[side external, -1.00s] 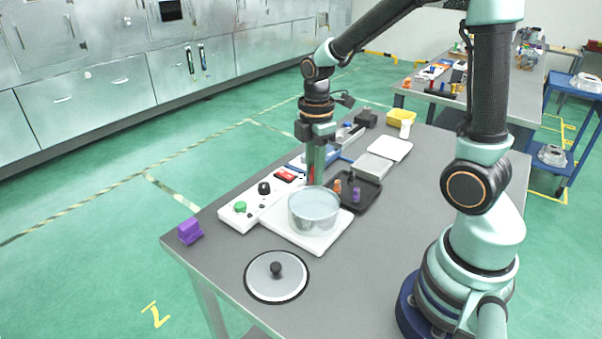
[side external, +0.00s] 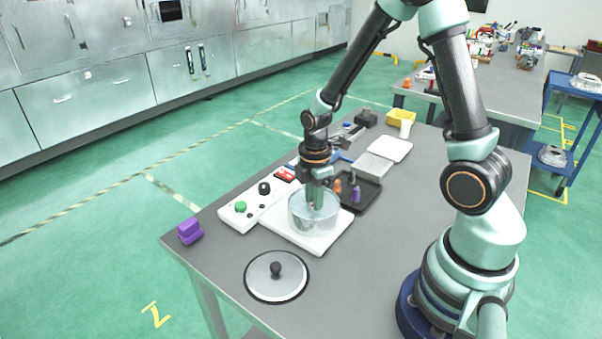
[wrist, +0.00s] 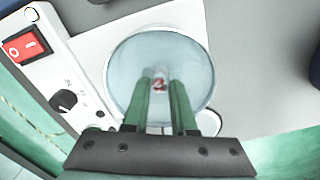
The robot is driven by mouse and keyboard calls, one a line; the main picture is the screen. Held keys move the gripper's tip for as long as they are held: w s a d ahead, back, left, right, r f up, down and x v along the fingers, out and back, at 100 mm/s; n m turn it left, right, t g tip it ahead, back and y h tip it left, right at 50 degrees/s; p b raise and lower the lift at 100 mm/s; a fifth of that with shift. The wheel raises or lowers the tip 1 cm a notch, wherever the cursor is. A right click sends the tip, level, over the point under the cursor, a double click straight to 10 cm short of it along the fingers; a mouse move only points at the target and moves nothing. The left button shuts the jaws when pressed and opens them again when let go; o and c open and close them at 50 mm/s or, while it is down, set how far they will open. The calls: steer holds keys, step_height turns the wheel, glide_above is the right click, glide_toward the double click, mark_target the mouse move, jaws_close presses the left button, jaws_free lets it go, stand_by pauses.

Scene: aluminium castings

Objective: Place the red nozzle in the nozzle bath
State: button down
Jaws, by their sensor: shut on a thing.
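The nozzle bath is a clear round glass bowl (side external: 299,216) on a white base plate; it also shows in the wrist view (wrist: 199,62). My gripper (side external: 316,204) points down with its fingers inside the bowl's rim. The nozzle is hard to make out in the side view. I cannot tell whether it touches the bowl's bottom.
A control box (side external: 240,217) with a green button, black knob and red switch (wrist: 25,46) adjoins the bowl. A black tray (side external: 367,194) holds orange and purple nozzles. A glass lid (side external: 277,287) lies in front. A purple block (side external: 190,231) sits at the table corner.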

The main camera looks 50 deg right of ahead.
steer(key=c, duration=0.7)
jaws_free()
steer(key=shift+f, duration=0.1)
steer(key=shift+s+a+r+m+t, duration=0.95)
steer(key=shift+r+m, duration=1.3)
steer(key=shift+r, duration=1.4)
steer(key=shift+s+a+r+m+t, duration=0.85)
steer(key=shift+r+m, duration=1.45)
steer(key=shift+r, duration=1.3)
steer(key=shift+s+a+r+m+t, duration=0.9)
steer(key=shift+r+m, duration=1.35)
steer(key=shift+r, duration=1.4)
steer(key=shift+w+a, duration=0.2)
steer(key=shift+a, duration=0.1)
